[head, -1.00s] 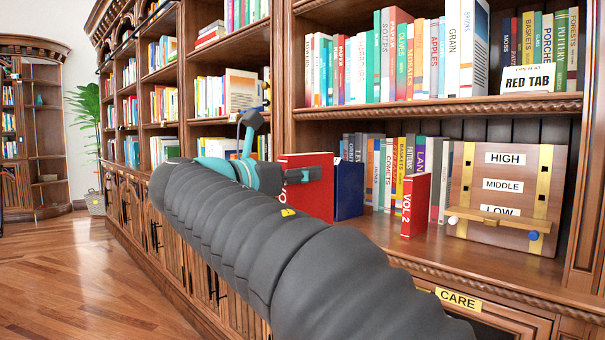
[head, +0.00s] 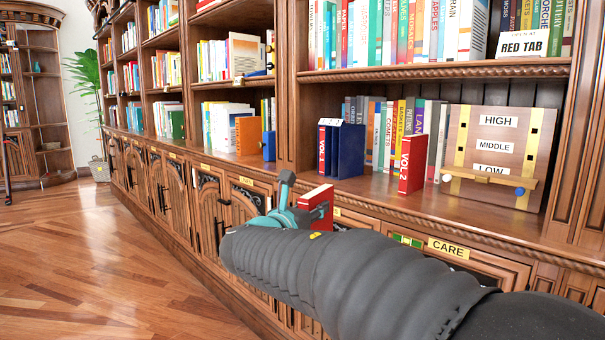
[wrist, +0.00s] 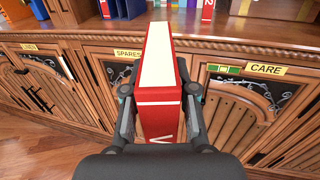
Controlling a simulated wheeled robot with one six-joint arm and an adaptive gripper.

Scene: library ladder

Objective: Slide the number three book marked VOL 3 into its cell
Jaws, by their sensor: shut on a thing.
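My gripper (wrist: 160,98) is shut on a red book (wrist: 160,105) with white page edges. In the wrist view its spine faces me and only a white "V" shows; the rest of the marking is cut off. In the head view the held book (head: 318,203) is in front of the cabinet doors, below and apart from the shelf top. A dark blue case (head: 346,150) stands upright on the shelf behind, with a narrow red spine (head: 322,152) at its left side. Its inner cells cannot be made out. Another red book, marked VOL 2 (head: 412,165), stands upright to its right.
A wooden board with HIGH, MIDDLE and LOW labels (head: 497,148) stands right of VOL 2. A row of books (head: 400,130) stands behind. The shelf's front edge (head: 450,219) runs above the doors. An orange book (head: 248,135) stands in the bay to the left.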

